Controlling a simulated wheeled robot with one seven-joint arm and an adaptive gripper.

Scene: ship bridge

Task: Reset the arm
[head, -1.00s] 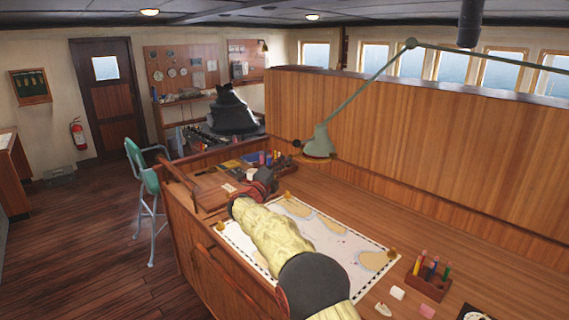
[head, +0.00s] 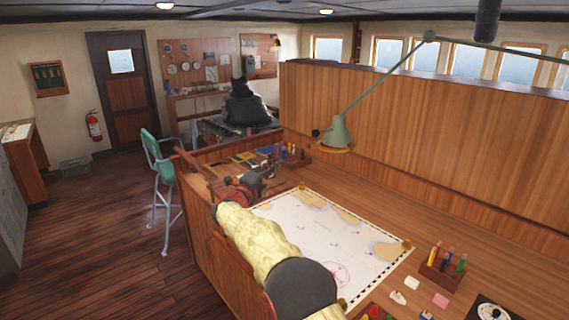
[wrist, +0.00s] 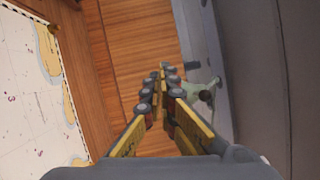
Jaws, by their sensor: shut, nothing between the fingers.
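My gripper (head: 262,172) is at the far end of my yellow-sleeved arm, above the far left part of the chart desk (head: 400,210). In the wrist view its two fingers (wrist: 165,70) are together at the tips, shut and empty. The arm lies along the left side of the paper chart (head: 345,235) and hides part of its left edge. The chart also shows at the left of the wrist view (wrist: 35,100).
A green desk lamp (head: 337,132) stands behind the chart. A pen holder (head: 440,268) and erasers are at the right front. A teal chair (head: 160,165) stands left of the desk. Open floor (head: 95,230) is at the left.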

